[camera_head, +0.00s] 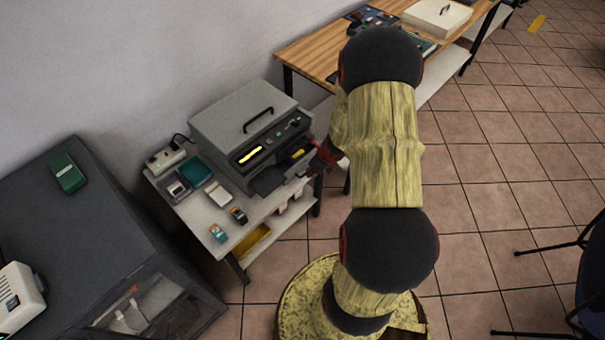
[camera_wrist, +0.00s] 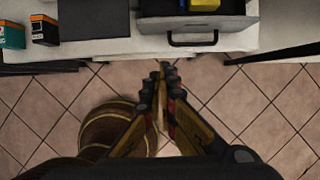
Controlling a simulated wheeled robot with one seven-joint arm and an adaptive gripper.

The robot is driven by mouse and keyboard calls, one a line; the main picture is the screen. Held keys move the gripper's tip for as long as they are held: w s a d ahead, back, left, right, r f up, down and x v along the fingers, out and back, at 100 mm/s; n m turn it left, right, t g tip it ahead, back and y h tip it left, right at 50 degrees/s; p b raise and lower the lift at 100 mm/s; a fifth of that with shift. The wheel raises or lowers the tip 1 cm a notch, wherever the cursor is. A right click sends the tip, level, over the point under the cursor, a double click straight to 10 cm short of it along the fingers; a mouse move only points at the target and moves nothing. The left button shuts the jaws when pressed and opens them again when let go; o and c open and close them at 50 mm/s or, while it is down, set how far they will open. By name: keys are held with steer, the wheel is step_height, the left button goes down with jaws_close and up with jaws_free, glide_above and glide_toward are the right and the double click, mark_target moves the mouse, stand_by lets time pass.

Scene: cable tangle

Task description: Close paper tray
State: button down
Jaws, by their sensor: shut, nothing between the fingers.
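The grey printer (camera_head: 245,125) stands on a small white table against the wall. Its paper tray, a grey drawer with a loop handle (camera_wrist: 193,40), sticks out of the front in the wrist view (camera_wrist: 190,23). A yellow item (camera_wrist: 203,3) lies inside the drawer, and yellow also shows in the printer's front opening in the head view (camera_head: 297,153). My gripper (camera_wrist: 165,68) is shut and empty, in front of the drawer's handle and apart from it in the picture. In the head view the arm hides part of the printer's right side.
A dark flap (camera_wrist: 93,18) juts out left of the drawer. Small boxes (camera_wrist: 44,29) stand on the white table (camera_head: 208,216). A wooden table (camera_head: 312,52) stands behind my arm. The tiled floor (camera_head: 490,180) at right is mostly clear.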

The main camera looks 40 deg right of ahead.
steer(key=shift+w+a+f+b, duration=0.15)
steer(key=shift+w+f+b, duration=0.6)
steer(key=shift+w+f, duration=1.05)
steer(key=shift+w+a+f+b, duration=0.1)
steer(key=shift+w+f+b, duration=0.6)
steer(key=shift+w+f, duration=1.05)
steer(key=shift+s, duration=0.1)
steer(key=w+p, duration=0.1)
steer(key=w, duration=0.1)
steer(key=w+p, duration=0.2)
steer(key=shift+w+a+r, duration=0.1)
steer(key=shift+w+a, duration=0.1)
steer(key=shift+w, duration=0.55)
